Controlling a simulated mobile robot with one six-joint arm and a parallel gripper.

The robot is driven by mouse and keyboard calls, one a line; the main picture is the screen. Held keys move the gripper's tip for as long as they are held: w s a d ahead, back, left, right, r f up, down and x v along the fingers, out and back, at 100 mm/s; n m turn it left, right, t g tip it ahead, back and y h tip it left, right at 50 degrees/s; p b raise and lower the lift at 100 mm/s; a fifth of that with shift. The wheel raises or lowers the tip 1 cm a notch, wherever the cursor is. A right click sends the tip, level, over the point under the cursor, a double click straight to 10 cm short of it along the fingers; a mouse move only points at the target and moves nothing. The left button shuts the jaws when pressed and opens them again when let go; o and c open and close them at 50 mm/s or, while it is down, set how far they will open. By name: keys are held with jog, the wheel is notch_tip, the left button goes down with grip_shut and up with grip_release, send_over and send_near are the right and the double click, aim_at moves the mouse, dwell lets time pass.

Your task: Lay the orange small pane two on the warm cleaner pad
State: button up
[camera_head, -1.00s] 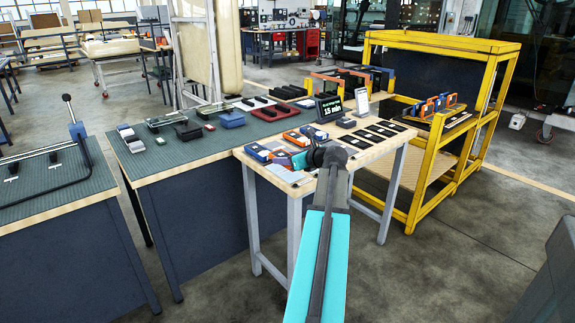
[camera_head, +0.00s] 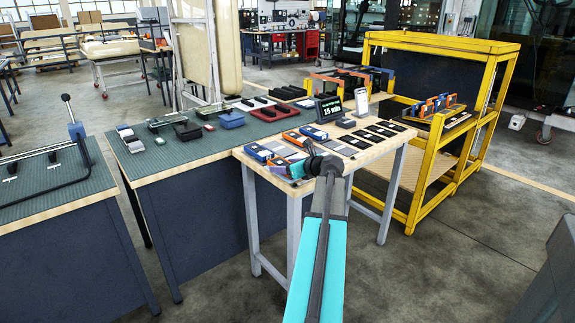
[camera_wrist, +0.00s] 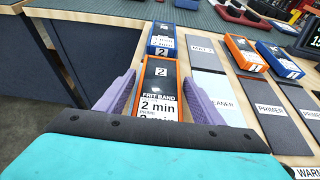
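The orange small pane two (camera_wrist: 160,84) is an orange-framed dark block marked 2, with a "FRIT BAND 2 min" label. It lies on the table in the middle of the wrist view. My gripper (camera_wrist: 160,78) is open, its purple fingers one on each side of this pane, with narrow gaps at the tips. A sign reading "WARM" (camera_wrist: 306,172) is cut off at lower right. In the head view my wrist hides the pane.
A blue pane two (camera_wrist: 162,40) lies just beyond the orange one. A grey pad lettered "MAT" (camera_wrist: 203,52), an orange pane one (camera_wrist: 244,54) and a blue pane one (camera_wrist: 279,60) are to the right. Dark primer pads (camera_wrist: 268,112) lie nearer. A display reads 15 min (camera_head: 328,108).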

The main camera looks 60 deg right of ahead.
jog(key=shift+o, duration=0.3)
jog(key=shift+r, duration=0.1)
jog(key=shift+s+r, duration=0.1)
jog(key=p+v, duration=0.1)
jog(key=v, duration=1)
jog(key=shift+s+a+r, duration=0.2)
jog(key=shift+s, duration=0.1)
dwell(0.3)
